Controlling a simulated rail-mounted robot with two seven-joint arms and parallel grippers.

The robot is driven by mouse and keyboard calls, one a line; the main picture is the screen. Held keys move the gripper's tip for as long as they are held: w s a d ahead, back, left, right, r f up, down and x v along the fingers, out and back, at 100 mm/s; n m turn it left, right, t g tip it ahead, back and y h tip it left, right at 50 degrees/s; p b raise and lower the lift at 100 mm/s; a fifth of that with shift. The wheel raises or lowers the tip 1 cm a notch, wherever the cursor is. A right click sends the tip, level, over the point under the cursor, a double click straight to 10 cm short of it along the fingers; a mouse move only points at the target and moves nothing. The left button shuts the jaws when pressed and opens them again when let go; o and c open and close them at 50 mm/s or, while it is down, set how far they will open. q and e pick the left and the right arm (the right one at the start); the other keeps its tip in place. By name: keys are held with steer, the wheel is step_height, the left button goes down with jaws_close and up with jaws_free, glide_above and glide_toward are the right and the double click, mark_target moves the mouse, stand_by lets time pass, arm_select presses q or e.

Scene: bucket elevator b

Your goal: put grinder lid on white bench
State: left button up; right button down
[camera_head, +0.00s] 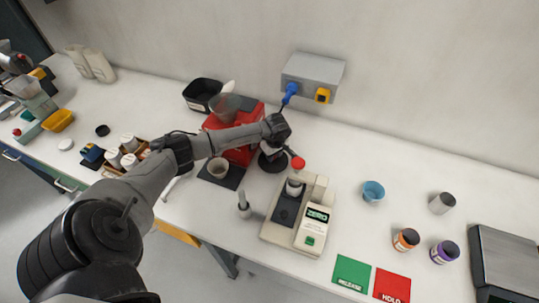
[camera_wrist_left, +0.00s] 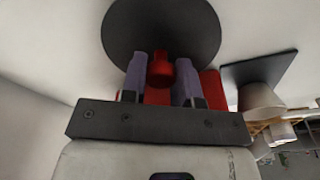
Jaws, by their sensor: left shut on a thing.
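My left gripper (camera_head: 273,150) reaches in from the left over the white bench (camera_head: 340,145), just right of the red grinder (camera_head: 238,151). It is shut on the red knob (camera_wrist_left: 160,70) of the grinder lid, a black round disc (camera_wrist_left: 160,28). In the head view the lid (camera_head: 271,164) shows as a dark disc under the gripper, partly hidden by it. I cannot tell whether it touches the bench. The grinder's grey hopper (camera_head: 225,104) shows no lid on it. My right gripper is not in view.
A dark mat with a cup (camera_head: 218,168) lies left, a black bin (camera_head: 203,94) behind. A grey wall box (camera_head: 313,76) is at the back. Bench space right of the gripper, before the blue cup (camera_head: 373,191), is clear.

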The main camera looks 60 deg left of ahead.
arm_select(q)
steer(key=shift+s+a+f, duration=0.5)
steer(key=shift+a+f, duration=0.05)
steer(key=shift+f, duration=0.2)
steer(key=shift+f, duration=0.1)
steer(key=shift+f, duration=0.15)
steer(key=o, duration=0.9)
steer(key=shift+o, duration=0.2)
step_height(320, 180, up, 12)
steer(key=d, duration=0.1)
steer(key=shift+d+r, duration=0.15)
steer(key=shift+r, duration=0.05)
